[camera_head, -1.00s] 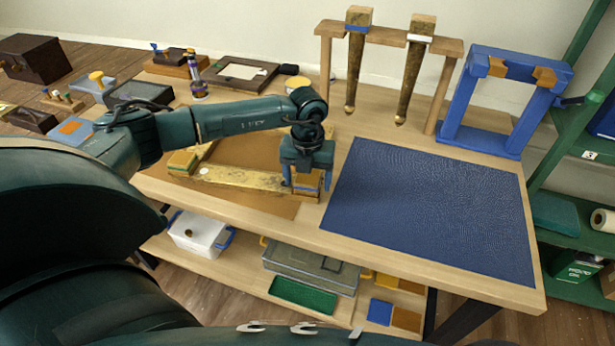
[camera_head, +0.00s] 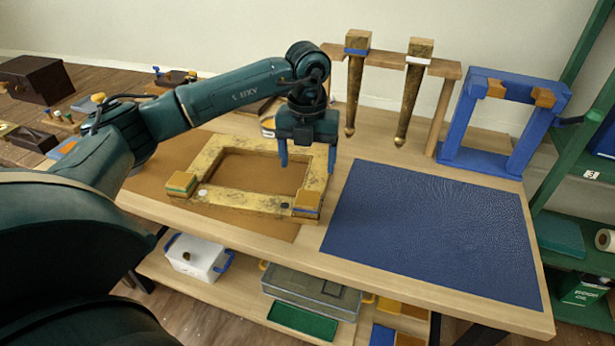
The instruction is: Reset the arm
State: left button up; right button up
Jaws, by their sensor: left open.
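My left gripper (camera_head: 307,165) points down with its two blue fingers spread and nothing between them. It is above the right side of a gilt rectangular frame (camera_head: 245,202), apart from the block below it. The frame lies flat on a brown mat (camera_head: 145,190) on the wooden table. A gilt block with a blue band (camera_head: 307,203) sits at its front right corner, and one with a green band (camera_head: 182,184) at its front left corner. My left arm comes in from the left and hides part of the table's back. My right gripper is out of view.
A blue mat (camera_head: 430,232) lies empty on the right of the table. Behind it, two gilt legs (camera_head: 356,85) (camera_head: 413,95) hang in a wooden rack (camera_head: 445,108). A blue stand (camera_head: 500,125) is at the back right. A lower shelf holds a white bin (camera_head: 197,258) and a grey case (camera_head: 310,290).

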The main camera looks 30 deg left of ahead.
pick_arm(q)
jog(key=shift+r, duration=0.55)
